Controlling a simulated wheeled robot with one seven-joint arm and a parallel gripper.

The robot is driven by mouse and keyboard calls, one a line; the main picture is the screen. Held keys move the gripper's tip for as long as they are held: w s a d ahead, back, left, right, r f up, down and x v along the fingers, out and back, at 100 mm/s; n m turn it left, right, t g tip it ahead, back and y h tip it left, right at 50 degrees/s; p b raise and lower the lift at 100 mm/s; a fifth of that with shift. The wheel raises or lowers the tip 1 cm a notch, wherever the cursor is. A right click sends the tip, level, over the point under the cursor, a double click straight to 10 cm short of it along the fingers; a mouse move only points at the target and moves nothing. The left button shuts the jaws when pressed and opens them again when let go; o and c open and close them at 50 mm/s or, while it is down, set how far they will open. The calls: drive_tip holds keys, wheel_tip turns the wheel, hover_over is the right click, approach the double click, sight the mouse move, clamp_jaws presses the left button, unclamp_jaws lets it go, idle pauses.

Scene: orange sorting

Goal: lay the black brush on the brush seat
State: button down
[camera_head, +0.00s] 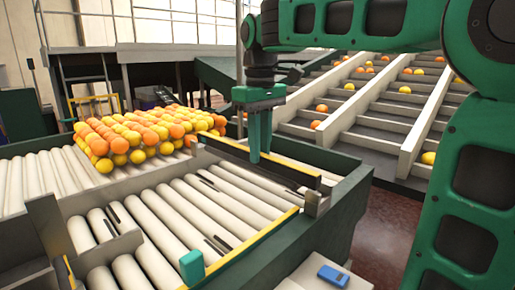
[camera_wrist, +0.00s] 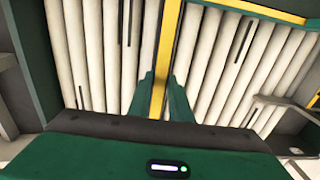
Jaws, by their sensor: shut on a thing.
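A long black bar with a yellow-orange top edge, which I take for the black brush (camera_head: 290,176), lies lengthwise across the far side of the roller bed. My gripper (camera_head: 258,158) points down with its green fingers shut on this bar near its middle. In the wrist view the brush (camera_wrist: 164,60) runs away from me between the two fingers (camera_wrist: 160,105). A grey upright bracket (camera_head: 312,203) stands under or beside its right end. It may be part of the brush seat. I cannot tell whether the brush touches it.
White rollers (camera_head: 170,212) fill the bed, with a yellow-edged frame (camera_head: 245,243) in front. Piled oranges and lemons (camera_head: 140,135) lie behind on the left. Sloping fruit lanes (camera_head: 375,120) are behind on the right. A blue device (camera_head: 332,275) lies at the front right.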

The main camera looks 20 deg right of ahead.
drive_tip(key=shift+f, duration=0.55)
idle(0.4)
drive_tip(key=c, duration=1.5)
unclamp_jaws()
drive_tip(key=shift+c, duration=0.2)
